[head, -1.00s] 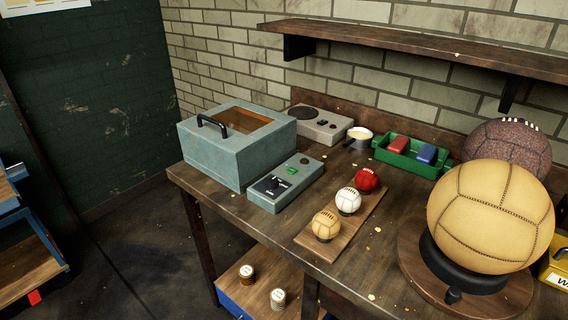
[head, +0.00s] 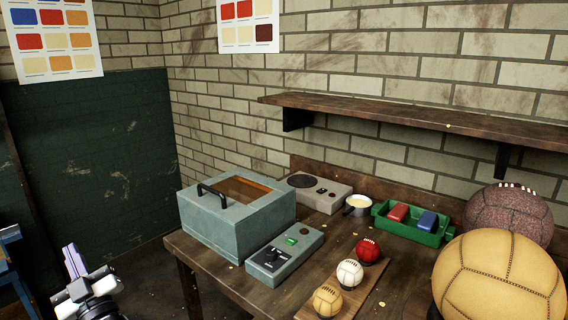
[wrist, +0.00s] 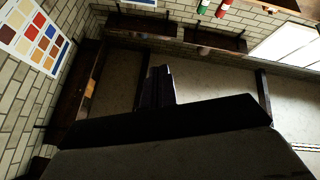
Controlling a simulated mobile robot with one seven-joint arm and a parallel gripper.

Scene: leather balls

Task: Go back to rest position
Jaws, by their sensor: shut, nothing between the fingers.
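My gripper (head: 74,262) shows at the lower left of the head view, pointing up, with its fingers together and nothing between them. It is left of the workbench (head: 222,282) and apart from it. In the wrist view my gripper's dark fingers (wrist: 157,86) are together at the middle, seen against a blurred, tilted stretch of floor and shelving. My wrist housing fills the bottom of that view.
The workbench carries a grey-blue box (head: 236,228), a control box (head: 284,254), small balls (head: 368,251), a green tray (head: 408,232) and a large tan ball (head: 497,277). A wooden shelf (head: 420,124) juts from the brick wall. The dark wall panel (head: 90,165) is at left.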

